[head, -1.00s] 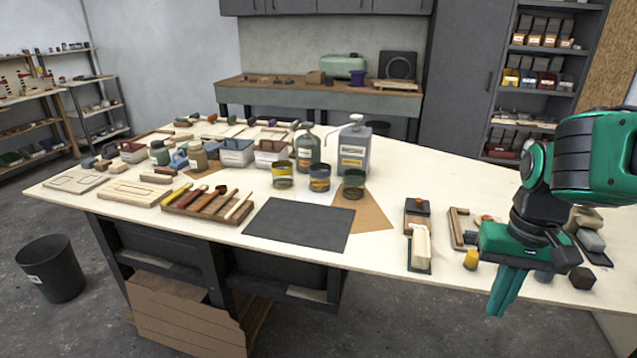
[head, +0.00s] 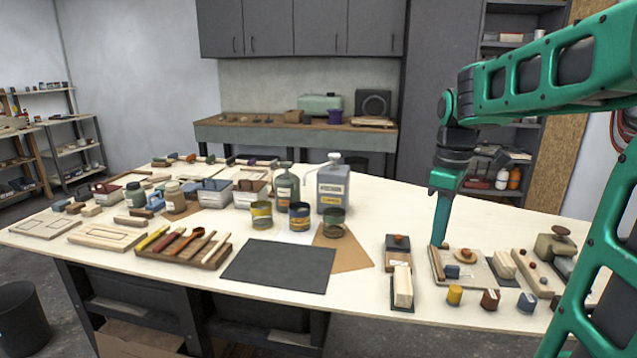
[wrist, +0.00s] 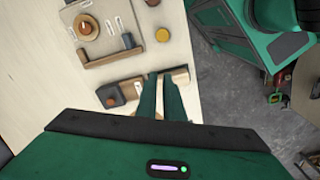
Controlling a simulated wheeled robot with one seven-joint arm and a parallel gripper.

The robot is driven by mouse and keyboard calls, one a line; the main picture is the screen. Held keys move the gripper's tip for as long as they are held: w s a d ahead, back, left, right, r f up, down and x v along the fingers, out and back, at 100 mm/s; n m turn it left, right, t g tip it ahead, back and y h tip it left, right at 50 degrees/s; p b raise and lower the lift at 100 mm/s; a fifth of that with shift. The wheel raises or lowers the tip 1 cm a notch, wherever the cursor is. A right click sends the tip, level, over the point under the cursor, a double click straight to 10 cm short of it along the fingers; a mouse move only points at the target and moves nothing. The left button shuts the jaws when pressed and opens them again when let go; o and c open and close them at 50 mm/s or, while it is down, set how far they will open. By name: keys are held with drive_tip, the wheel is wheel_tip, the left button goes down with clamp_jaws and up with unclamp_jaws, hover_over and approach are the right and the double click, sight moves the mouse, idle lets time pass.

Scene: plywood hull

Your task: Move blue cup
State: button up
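The blue cup (head: 299,215), an open tin with a blue band, stands upright mid-table in the head view, between a yellow-banded tin (head: 261,214) and a dark green tin (head: 333,221). My gripper (head: 440,245) points down over the right part of the table, well to the right of the blue cup and apart from it. In the wrist view my gripper (wrist: 159,76) shows two green fingers with a narrow gap between them and nothing held. The blue cup is not in the wrist view.
A grey metal can (head: 333,190) and a green bottle (head: 287,189) stand close behind the tins. A dark mat (head: 278,266) lies in front. Wooden blocks and a sanding block (head: 402,287) lie on the right.

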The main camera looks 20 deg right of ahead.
drive_tip(key=w+r+n, duration=0.3)
drive_tip(key=w+n, duration=0.6)
drive_tip(key=w, duration=0.3)
drive_tip(key=shift+w+d, duration=0.25)
drive_tip(key=shift+w, duration=0.05)
